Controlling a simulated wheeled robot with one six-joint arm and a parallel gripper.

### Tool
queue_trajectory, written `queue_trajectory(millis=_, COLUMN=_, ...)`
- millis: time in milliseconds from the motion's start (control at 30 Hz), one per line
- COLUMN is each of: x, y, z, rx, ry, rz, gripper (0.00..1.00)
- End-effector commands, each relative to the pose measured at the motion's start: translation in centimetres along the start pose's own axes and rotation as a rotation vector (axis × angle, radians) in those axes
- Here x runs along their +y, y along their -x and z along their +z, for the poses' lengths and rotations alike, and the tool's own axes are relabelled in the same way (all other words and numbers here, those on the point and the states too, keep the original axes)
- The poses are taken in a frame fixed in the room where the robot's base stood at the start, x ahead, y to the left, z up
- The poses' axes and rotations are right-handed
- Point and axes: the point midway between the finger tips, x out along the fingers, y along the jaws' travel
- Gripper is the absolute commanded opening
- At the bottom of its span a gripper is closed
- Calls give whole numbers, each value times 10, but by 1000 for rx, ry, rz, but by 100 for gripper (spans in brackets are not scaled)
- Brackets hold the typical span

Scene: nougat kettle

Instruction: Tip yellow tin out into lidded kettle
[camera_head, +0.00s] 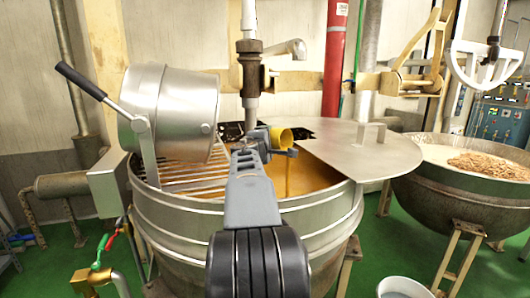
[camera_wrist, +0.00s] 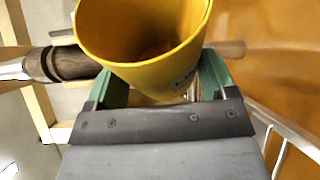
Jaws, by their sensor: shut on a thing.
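My gripper (camera_head: 272,146) is shut on the yellow tin (camera_head: 282,138) over the open part of the kettle. The tin is tilted in the head view, its mouth toward the right. In the wrist view, the tin (camera_wrist: 145,75) sits between the green fingers (camera_wrist: 160,85), and its inside looks brownish yellow. The big steel kettle (camera_head: 240,225) holds an orange mass (camera_head: 310,180). A thin orange vertical streak shows below the tin; I cannot tell if it is a pour or a reflection. The flat steel lid (camera_head: 365,155) covers the kettle's right part.
A steel pot with a black handle (camera_head: 175,110) is tipped over a slatted grate (camera_head: 190,177) on the kettle's left. A pipe with a tap (camera_head: 250,70) stands behind my gripper. A second kettle (camera_head: 440,190) with brown lumps is at right. A small bowl (camera_head: 402,288) is low right.

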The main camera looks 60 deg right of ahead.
Motion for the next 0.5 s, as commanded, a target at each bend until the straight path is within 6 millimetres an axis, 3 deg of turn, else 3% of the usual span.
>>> queue_trajectory(millis=500, x=7, y=4, z=10, rx=-1, ry=-201, rz=85, gripper=40)
